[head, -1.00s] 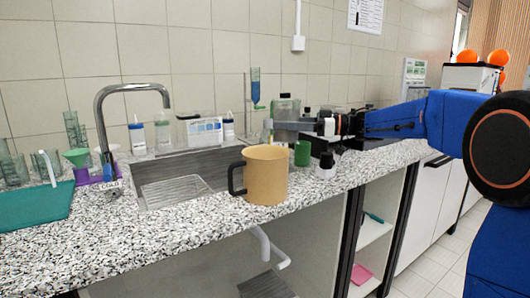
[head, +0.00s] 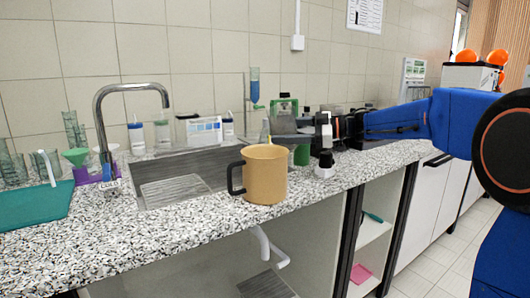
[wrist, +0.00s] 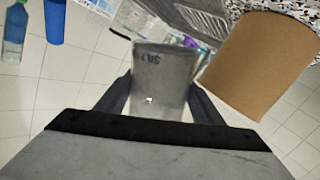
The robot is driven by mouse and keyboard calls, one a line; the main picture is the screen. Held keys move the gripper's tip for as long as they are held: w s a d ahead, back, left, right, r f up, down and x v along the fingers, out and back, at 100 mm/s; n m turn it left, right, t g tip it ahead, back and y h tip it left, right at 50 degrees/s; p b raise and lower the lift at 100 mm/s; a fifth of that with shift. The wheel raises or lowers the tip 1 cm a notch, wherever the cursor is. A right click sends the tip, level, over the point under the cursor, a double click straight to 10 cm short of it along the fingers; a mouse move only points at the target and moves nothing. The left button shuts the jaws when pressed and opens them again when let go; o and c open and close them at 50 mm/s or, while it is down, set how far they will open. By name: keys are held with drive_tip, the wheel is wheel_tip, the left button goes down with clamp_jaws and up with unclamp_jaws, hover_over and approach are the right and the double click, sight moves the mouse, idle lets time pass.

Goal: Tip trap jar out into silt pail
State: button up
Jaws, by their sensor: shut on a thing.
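My gripper (wrist: 158,100) is shut on a grey, see-through jar (wrist: 163,75) with dark lettering, which I take to be the trap jar. In the head view the jar (head: 282,125) is a small grey shape left of my gripper (head: 318,128), in the air over the counter near the sink's right end. It looks tilted; its contents cannot be made out. A tan pail with a black handle (head: 265,175), likely the silt pail, stands upright on the counter's front part. The pail (wrist: 262,62) is at the right in the wrist view, apart from the jar. Its inside is hidden.
The sink (head: 190,165) and tap (head: 100,110) lie left of the pail. A green cup (head: 302,155) and a small black-and-white bottle (head: 325,166) stand right of it. Bottles and a blue-labelled box (head: 204,131) line the wall. A teal tray (head: 35,206) is far left.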

sight(270, 123)
drive_tip(key=shift+s+a+r+n+t+h, duration=0.2)
drive_tip(key=shift+s+r+n, duration=0.2)
drive_tip(key=shift+r+n, duration=0.25)
drive_tip(key=shift+s+a+r+n+t+h, duration=0.15)
drive_tip(key=shift+s+r+n, duration=0.25)
drive_tip(key=shift+n, duration=0.35)
drive_tip(key=shift+w, duration=0.1)
drive_tip(key=shift+f+n+h, duration=0.15)
drive_tip(key=shift+n+h, duration=0.1)
drive_tip(key=shift+n, duration=0.35)
drive_tip(key=shift+f+n+t, duration=0.25)
drive_tip(key=shift+f+n, duration=0.45)
drive_tip(key=shift+f, duration=0.2)
drive_tip(key=shift+r+n+t+h+p, duration=0.45)
drive_tip(key=shift+r+n+p, duration=0.2)
drive_tip(key=shift+r+n, duration=0.7)
idle(1.7)
drive_tip(key=shift+s+a+r+n+h+p, duration=0.15)
drive_tip(key=shift+s+a+r+n+p, duration=0.1)
drive_tip(key=shift+s+n, duration=0.15)
drive_tip(key=shift+s+a+r+n+h+p, duration=0.15)
drive_tip(key=shift+s+r+n, duration=0.1)
drive_tip(key=shift+s, duration=0.25)
idle(1.0)
